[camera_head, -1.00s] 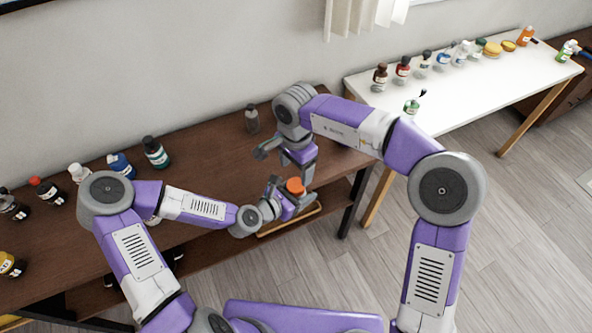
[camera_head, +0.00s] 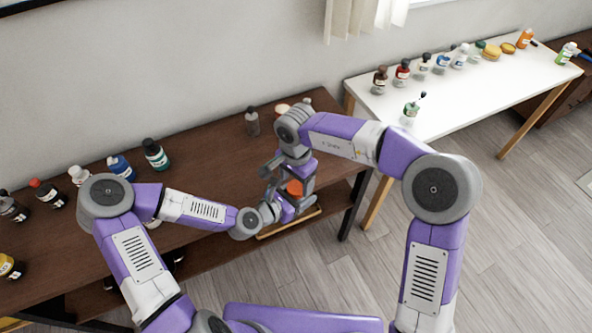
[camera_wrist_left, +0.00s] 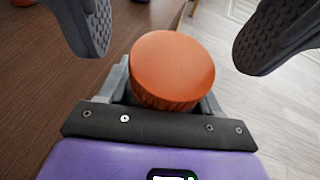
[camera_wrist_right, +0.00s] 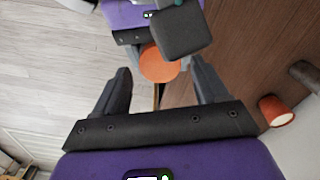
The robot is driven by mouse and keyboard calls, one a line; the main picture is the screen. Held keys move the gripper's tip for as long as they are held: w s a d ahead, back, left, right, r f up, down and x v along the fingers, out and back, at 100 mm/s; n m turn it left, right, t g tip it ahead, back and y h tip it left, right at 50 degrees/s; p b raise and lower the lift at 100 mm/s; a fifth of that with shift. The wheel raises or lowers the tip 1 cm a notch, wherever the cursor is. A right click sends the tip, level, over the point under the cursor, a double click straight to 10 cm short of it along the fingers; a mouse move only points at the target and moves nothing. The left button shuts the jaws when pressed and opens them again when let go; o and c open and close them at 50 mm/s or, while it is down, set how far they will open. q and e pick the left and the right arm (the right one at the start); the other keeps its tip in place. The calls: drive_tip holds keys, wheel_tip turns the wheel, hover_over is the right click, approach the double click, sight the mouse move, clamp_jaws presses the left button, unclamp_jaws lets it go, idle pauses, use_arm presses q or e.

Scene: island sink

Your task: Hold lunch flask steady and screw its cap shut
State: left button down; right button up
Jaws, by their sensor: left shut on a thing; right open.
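The orange cap (camera_head: 295,188) sits at the front edge of the brown table, on the lunch flask, whose body is hidden. In the left wrist view the round cap (camera_wrist_left: 172,68) fills the middle, with my left gripper (camera_wrist_left: 168,88) shut just below it on the flask. My right gripper (camera_head: 289,175) is above the cap, open, with one finger on each side. Its two ridged pads show in the left wrist view, both clear of the cap. In the right wrist view the cap (camera_wrist_right: 159,64) appears between and beyond the open fingers. I cannot tell how tightly it is seated.
Several bottles, such as a dark green one (camera_head: 155,154), stand along the left of the brown table (camera_head: 205,150). A white table (camera_head: 470,95) with more bottles stands at the right.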

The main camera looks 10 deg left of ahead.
drive_tip(key=shift+f, duration=0.9)
drive_tip(key=c, duration=1.1)
drive_tip(key=shift+m, duration=1.6)
drive_tip(key=o, duration=1.2)
drive_tip(key=shift+r, duration=0.1)
